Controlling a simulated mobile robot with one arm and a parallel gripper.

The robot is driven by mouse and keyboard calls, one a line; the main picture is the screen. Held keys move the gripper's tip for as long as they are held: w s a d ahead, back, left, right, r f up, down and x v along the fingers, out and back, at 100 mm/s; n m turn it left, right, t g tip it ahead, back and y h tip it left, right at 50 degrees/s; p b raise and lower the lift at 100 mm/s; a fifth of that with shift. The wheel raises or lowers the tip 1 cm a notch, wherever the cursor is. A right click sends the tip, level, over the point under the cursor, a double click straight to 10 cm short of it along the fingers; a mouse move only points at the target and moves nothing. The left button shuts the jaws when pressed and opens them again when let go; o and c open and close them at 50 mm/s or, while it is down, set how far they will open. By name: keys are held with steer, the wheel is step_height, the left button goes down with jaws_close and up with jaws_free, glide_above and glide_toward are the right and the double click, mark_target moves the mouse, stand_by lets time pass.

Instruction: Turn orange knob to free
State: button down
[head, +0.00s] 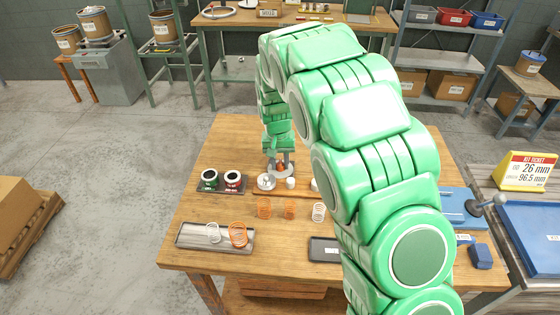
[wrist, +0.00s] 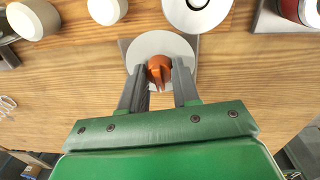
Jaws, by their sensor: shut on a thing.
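The orange knob (wrist: 159,70) sits on a round pale disc (wrist: 160,46) on a grey base plate in the wrist view. A ridge shows on its top; I see no legible mark for free around it. My gripper (wrist: 160,78) is shut on the knob, with one dark finger on each side. In the head view my gripper (head: 279,164) is at the middle of the wooden bench (head: 205,150), and the knob is hard to make out there behind my fingers.
A silver disc (head: 266,182) and white cylinders (head: 291,183) stand close by. Orange and white springs (head: 264,208) stand in front. A grey tray (head: 190,237) lies front left. A blue device (head: 457,207) is right.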

mark_target(279, 164)
steer(key=shift+n, duration=2.2)
steer(key=c, duration=0.8)
jaws_free()
steer(key=shift+r, duration=0.15)
steer(key=shift+s+a+r, duration=0.1)
steer(key=shift+r, duration=1.8)
steer(key=shift+s+a+r, duration=0.1)
steer(key=shift+r, duration=1.75)
